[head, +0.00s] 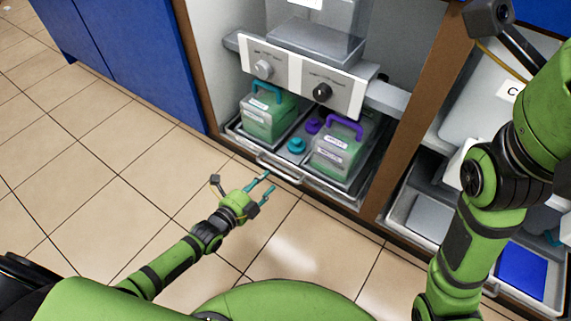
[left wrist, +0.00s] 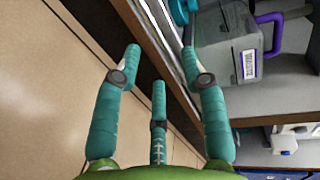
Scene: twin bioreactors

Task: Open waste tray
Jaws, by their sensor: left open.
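The waste tray (head: 247,149) is a grey, low-walled tray at the bottom of the open cabinet, with a pale bar handle (head: 278,170) on its front. Its front looks about level with the cabinet's lower edge. It holds a teal-handled container (head: 266,120) and a purple-handled container (head: 336,150). My left gripper (head: 268,182) is open and empty, low in front of the handle and apart from it in the head view. In the left wrist view, its teal fingers (left wrist: 161,58) are spread near the tray's edge. My right gripper's fingers are out of view.
Teal and purple caps (head: 297,145) lie between the containers. A panel with two knobs (head: 305,78) hangs above. A brown post (head: 414,110) separates a second tray (head: 405,213) at right. The tiled floor (head: 130,190) in front is clear.

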